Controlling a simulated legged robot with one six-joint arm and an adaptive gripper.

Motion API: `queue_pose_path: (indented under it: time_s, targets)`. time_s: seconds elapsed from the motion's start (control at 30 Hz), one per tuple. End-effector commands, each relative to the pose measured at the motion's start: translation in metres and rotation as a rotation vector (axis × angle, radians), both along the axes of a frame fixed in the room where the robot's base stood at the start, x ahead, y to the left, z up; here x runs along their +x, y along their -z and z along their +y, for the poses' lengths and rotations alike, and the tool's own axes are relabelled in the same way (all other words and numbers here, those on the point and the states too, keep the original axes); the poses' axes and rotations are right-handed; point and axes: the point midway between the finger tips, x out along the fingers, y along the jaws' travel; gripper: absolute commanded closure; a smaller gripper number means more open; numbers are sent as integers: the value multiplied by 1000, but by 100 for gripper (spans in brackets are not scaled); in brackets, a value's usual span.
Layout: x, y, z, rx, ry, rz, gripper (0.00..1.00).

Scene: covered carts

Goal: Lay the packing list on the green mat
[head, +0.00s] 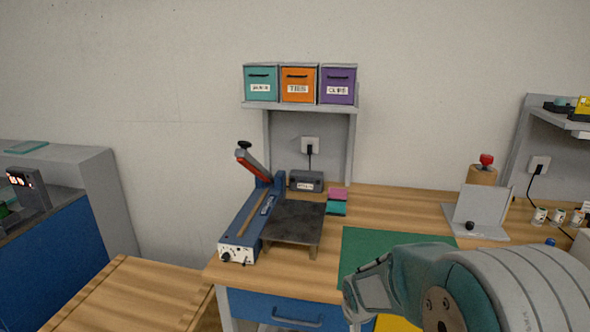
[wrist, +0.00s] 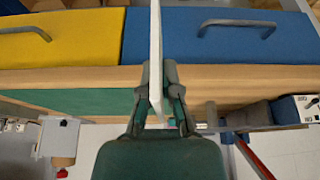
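The green mat (head: 372,247) lies on the wooden bench top, partly covered by my arm in the head view. In the wrist view the mat (wrist: 85,100) shows as a green strip left of the fingers. My gripper (head: 366,288) is at the mat's near left corner, by the bench's front edge. In the wrist view my gripper (wrist: 157,75) is shut on a thin white sheet, seen edge-on, which I take to be the packing list (wrist: 155,40). Its printed face is not visible, and I cannot make the sheet out clearly in the head view.
Pink and teal pads (head: 337,201) lie behind. A grey stand (head: 482,215) is at the right. Blue (head: 265,307) and yellow (head: 393,323) drawer fronts are below the bench top.

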Motion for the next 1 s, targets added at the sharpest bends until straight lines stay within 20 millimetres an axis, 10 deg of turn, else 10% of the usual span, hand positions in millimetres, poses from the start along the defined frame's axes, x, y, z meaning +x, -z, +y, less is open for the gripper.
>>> queue_pose_path:
  time_s: [0.33, 1.0]
  targets:
    - [29, 86, -14, 0, -126, 4, 100]
    - [32, 95, -16, 0, -146, -1, 100]
